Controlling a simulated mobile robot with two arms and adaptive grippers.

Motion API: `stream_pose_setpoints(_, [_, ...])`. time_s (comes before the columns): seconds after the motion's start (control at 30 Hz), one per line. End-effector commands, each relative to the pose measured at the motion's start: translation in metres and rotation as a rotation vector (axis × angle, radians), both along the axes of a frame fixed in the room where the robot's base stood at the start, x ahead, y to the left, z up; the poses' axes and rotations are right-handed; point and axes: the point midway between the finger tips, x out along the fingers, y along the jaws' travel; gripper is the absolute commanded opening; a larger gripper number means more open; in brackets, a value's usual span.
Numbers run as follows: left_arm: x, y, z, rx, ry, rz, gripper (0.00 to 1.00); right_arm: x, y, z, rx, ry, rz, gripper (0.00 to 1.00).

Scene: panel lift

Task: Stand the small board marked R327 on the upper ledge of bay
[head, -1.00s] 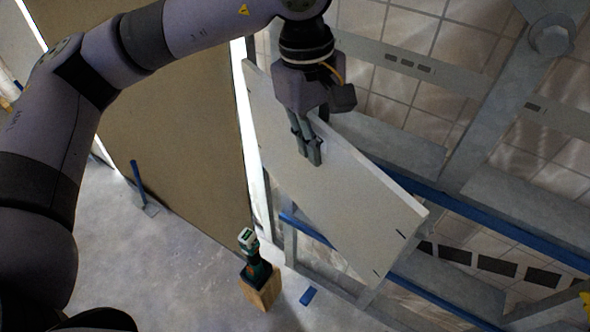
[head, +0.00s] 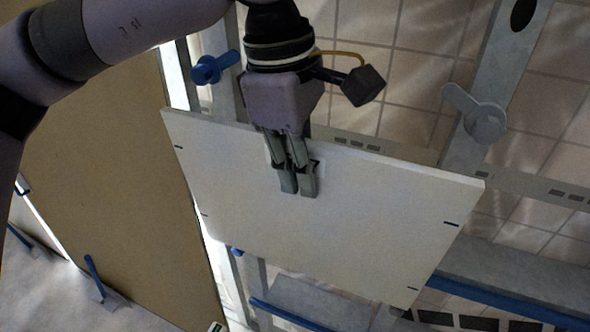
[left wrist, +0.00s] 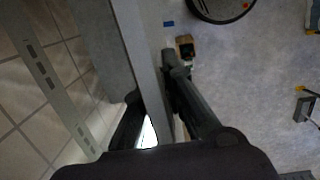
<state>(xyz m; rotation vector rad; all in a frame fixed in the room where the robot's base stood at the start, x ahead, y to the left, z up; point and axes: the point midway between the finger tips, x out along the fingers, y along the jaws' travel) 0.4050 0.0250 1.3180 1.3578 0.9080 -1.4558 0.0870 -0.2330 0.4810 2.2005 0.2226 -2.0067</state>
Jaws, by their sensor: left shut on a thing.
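The pale board (head: 370,215) hangs in my left gripper (head: 297,190) in the head view, broad face toward me and tilted, its right end lower. Short dark marks show near its ends; no R327 lettering is readable. The gripper is shut over its top edge, left of the middle. In the left wrist view the board (left wrist: 149,55) shows nearly edge-on between the fingers (left wrist: 160,110). The board hides part of the frame. My right gripper is out of view.
A grey metal frame with an upright (head: 490,110) and a clamp-like disc (head: 485,122) stands behind the board. A large brown panel (head: 110,170) stands at left. A blue-handled bracket (head: 100,285) is on the floor. Open floor (left wrist: 250,90) shows in the left wrist view.

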Motion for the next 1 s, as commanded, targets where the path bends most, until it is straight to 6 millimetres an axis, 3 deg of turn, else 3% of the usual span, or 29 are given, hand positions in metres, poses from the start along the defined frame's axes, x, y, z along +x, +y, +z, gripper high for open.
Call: stream_pose_setpoints(1.0, [0.082,-0.027,-0.011,-0.004,-0.004,-0.001,0.0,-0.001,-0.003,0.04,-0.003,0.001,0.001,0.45])
